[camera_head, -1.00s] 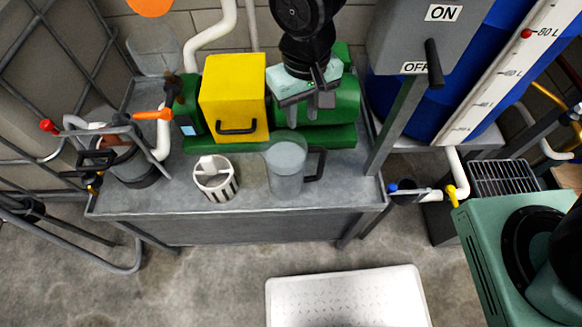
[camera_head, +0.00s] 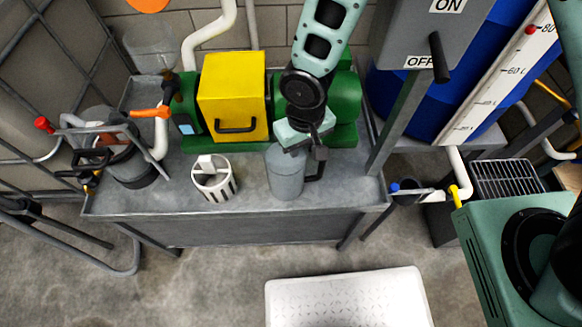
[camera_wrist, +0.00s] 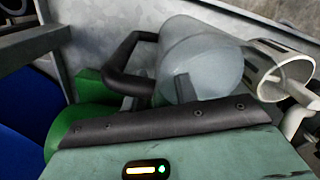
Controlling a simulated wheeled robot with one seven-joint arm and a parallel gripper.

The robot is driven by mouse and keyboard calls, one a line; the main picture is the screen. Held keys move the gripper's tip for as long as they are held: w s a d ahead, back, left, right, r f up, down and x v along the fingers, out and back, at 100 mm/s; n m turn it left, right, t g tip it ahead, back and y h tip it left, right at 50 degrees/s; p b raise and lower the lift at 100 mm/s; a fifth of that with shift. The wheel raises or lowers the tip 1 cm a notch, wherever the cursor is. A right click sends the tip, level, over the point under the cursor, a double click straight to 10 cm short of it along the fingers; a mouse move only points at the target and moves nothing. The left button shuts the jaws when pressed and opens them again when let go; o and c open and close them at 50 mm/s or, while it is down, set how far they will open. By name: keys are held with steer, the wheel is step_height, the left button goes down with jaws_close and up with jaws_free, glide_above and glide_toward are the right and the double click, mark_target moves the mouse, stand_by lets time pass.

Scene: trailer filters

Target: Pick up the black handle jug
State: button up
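The jug (camera_head: 284,178) is a translucent grey cylinder with a black handle on its right side. It stands upright on the grey metal bench (camera_head: 250,228), in front of the green machine. In the wrist view the jug (camera_wrist: 203,58) lies just beyond my gripper, with its black handle (camera_wrist: 122,62) to the left. My gripper (camera_head: 319,152) is at the top right of the jug, close above the handle. In the wrist view its two dark fingers (camera_wrist: 157,96) are apart, near the handle and the jug's side. Whether they touch the handle is unclear.
A white slotted cup (camera_head: 214,182) stands left of the jug. Behind are a yellow box (camera_head: 232,92) and the green machine (camera_head: 345,105). The ON/OFF switch post (camera_head: 395,120) rises to the right. A white tray (camera_head: 345,298) lies in front of the bench.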

jaws_close()
stand_by(1.4)
